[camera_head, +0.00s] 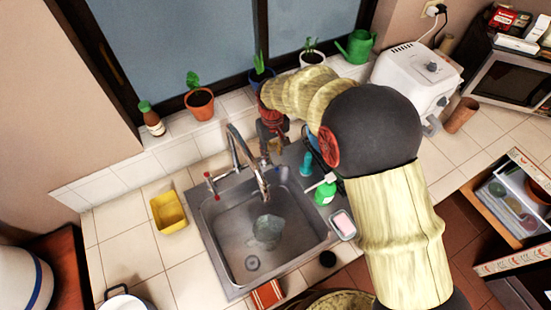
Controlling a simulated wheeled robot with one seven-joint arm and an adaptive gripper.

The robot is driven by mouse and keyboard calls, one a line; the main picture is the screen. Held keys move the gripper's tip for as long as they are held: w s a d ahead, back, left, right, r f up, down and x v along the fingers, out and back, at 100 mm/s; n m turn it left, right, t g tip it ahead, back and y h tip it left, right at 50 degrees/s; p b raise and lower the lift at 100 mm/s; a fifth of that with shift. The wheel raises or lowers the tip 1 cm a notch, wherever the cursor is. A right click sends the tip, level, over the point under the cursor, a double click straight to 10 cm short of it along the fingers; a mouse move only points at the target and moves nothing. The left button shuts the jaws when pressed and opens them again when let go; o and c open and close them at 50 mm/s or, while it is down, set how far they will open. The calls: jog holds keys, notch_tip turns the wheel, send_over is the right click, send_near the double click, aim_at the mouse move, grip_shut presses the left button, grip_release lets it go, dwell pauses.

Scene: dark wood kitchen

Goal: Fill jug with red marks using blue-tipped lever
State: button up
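A translucent grey-green jug (267,231) is inside the metal sink basin, below and near the tap spout. Red marks on it are too small to make out. The tap (247,163) stands at the back of the sink. A red-tipped lever (209,179) shows on its left side. I cannot make out the blue-tipped lever; the tap's right side is partly covered by my gripper. My gripper (279,163) points down behind the sink, right of the tap. Its fingers are small and blurred, so I cannot tell whether they are open or touching anything.
A yellow container (169,212) sits left of the sink. A green bottle (325,191), a teal item (306,164) and a soap dish (343,224) stand at its right. Potted plants (200,104) line the sill. A white appliance (413,76) stands right of my arm.

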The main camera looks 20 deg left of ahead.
aim_at(273, 163)
jog(key=shift+f, duration=2.8)
jog(key=shift+c, duration=1.3)
jog(key=c, duration=0.4)
grip_shut()
